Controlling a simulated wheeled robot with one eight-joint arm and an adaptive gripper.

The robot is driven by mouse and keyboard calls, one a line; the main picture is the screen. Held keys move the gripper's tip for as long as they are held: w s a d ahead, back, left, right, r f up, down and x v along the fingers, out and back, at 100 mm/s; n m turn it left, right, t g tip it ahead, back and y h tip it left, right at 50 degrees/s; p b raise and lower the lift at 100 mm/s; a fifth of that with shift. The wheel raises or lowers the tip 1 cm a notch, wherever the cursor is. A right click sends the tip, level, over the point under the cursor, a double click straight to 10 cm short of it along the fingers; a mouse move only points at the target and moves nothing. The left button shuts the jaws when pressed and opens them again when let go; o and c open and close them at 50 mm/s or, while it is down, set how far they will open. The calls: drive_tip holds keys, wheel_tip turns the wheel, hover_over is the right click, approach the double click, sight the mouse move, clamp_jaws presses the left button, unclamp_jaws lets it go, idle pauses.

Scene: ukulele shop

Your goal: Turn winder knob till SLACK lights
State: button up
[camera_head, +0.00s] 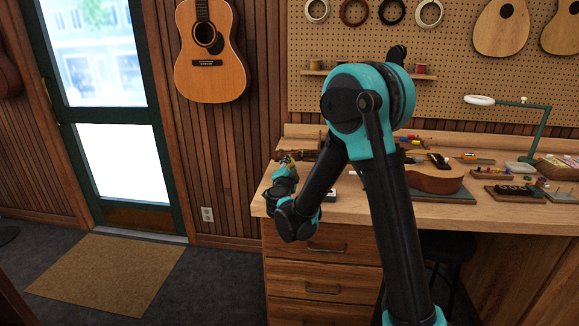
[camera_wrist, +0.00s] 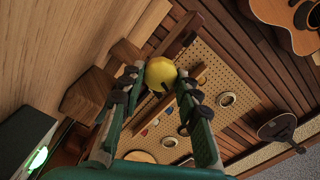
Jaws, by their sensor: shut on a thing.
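In the wrist view a round yellow knob (camera_wrist: 160,74) with a dark notch sits between the tips of my gripper (camera_wrist: 158,86). The dark pads are closed on the knob from both sides. Brown wooden parts (camera_wrist: 88,94) stand right beside it, apparently the winder's body. A dark box (camera_wrist: 22,136) with a glowing green lamp (camera_wrist: 38,158) shows at the lower left. No lettering is readable, so I cannot tell which lamp it is. In the head view my gripper (camera_head: 287,167) is at the bench's left end, where my arm hides much of the winder.
The wooden workbench (camera_head: 480,221) holds a guitar body (camera_head: 435,180), a lamp (camera_head: 545,130) and small trays to the right. The pegboard (camera_head: 450,110) is behind. A guitar (camera_head: 210,60) hangs on the wall. The floor by the doormat (camera_head: 105,278) is clear.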

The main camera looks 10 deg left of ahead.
idle(0.3)
drive_tip(key=o, duration=0.9)
drive_tip(key=s, duration=1.2)
drive_tip(key=shift+a, duration=0.2)
drive_tip(key=shift+n, duration=0.3)
